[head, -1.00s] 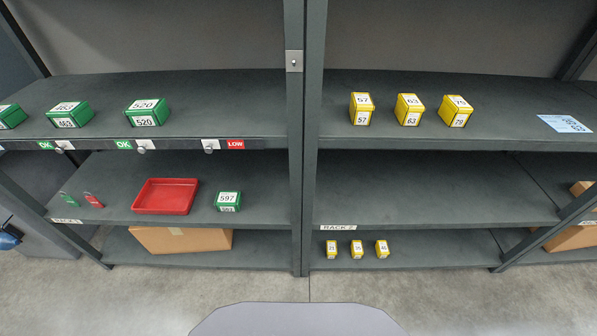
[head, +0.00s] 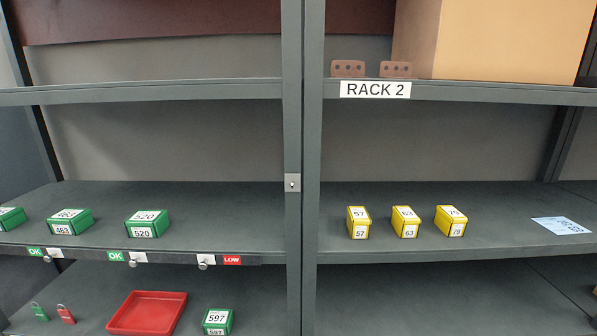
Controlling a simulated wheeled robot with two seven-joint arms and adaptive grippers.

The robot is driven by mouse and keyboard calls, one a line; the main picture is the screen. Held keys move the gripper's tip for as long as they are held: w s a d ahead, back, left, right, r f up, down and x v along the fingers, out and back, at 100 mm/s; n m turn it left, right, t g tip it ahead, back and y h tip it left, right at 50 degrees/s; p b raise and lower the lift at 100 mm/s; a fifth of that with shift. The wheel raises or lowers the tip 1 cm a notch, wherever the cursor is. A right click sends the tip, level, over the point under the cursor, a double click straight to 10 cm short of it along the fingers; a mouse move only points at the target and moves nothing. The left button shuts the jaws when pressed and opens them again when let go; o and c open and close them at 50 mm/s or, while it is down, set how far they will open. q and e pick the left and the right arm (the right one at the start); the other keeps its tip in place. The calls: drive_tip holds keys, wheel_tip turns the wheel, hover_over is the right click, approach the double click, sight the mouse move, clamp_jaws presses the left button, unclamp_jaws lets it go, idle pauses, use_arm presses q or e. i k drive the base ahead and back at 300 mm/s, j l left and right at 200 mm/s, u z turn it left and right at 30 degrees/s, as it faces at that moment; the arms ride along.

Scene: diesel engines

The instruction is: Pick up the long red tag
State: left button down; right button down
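A small red tag (head: 66,315) lies on the lower shelf of the left rack, at the lower left of the head view. A small green tag (head: 39,311) of similar shape lies just left of it. A red LOW label (head: 232,260) is fixed to the shelf edge above. I cannot tell from this distance how long the red tag is. Neither of my grippers shows in the head view.
A red tray (head: 147,313) and a green 597 box (head: 217,321) sit right of the tags. Several green boxes (head: 147,223) and yellow boxes (head: 405,222) stand on the middle shelf. A grey upright post (head: 303,130) divides the racks. A cardboard box (head: 500,40) is on top.

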sight(66, 315)
drive_tip(key=u, duration=1.75)
drive_tip(key=i+j+z, duration=0.8)
drive_tip(key=j, duration=0.35)
drive_tip(key=i+j+z, duration=0.2)
drive_tip(key=j, duration=0.15)
drive_tip(key=i+j+z, duration=0.2)
drive_tip(key=j, duration=0.2)
drive_tip(key=j+z, duration=0.2)
drive_tip(key=j, duration=0.15)
drive_tip(key=i+j+z, duration=0.2)
drive_tip(key=j, duration=0.25)
